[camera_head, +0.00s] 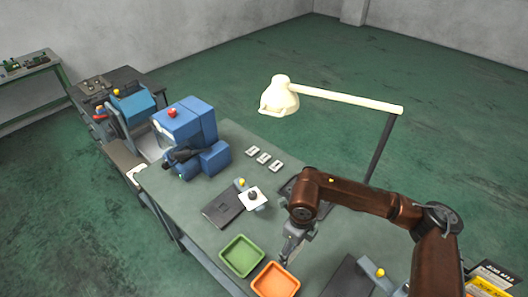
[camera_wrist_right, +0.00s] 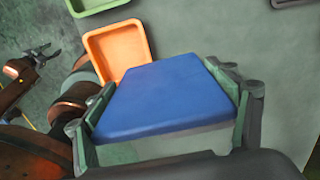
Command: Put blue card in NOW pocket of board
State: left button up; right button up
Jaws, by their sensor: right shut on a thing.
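The blue card (camera_wrist_right: 165,98) fills the middle of the right wrist view, a flat blue slab with a pale edge. My right gripper (camera_wrist_right: 168,100) is shut on it, one finger at each side. In the head view my right gripper (camera_head: 289,250) is over the bench beside the orange tray, and I cannot make out the card there. A dark panel with white and yellow lettering (camera_head: 498,272) is cut off at the lower right; I cannot tell whether it is the board. My left gripper (camera_wrist_right: 43,54) shows in the right wrist view with its jaws apart and empty.
A green tray (camera_head: 241,256) and the orange tray (camera_head: 275,281) lie at the bench's front edge. A dark plate (camera_head: 222,208), blue machine (camera_head: 190,135) and cream lamp (camera_head: 281,97) stand behind. Several small white tags lie near the machine.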

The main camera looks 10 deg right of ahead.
jog(key=n, duration=0.3)
jog(key=shift+w+d+f+b, duration=0.1)
jog(key=shift+d+f+b, duration=0.25)
pick_arm(q)
jog(key=shift+s+f+b, duration=0.15)
jog(key=shift+f+b, duration=1.1)
jog(key=shift+f, duration=0.2)
jog(key=shift+s+f+b, duration=0.15)
jog(key=shift+f+b, duration=1.05)
jog(key=shift+f, duration=0.2)
pick_arm(e)
jog(key=d+f+n, duration=0.1)
jog(key=d+n, duration=0.1)
jog(key=n, duration=1)
jog(key=d+f+n, duration=0.2)
jog(key=d+n, duration=0.1)
jog(key=n, duration=0.9)
jog(key=shift+w+f, duration=0.2)
jog(key=shift+w, duration=0.2)
pick_arm(q)
jog(key=shift+c, duration=0.7)
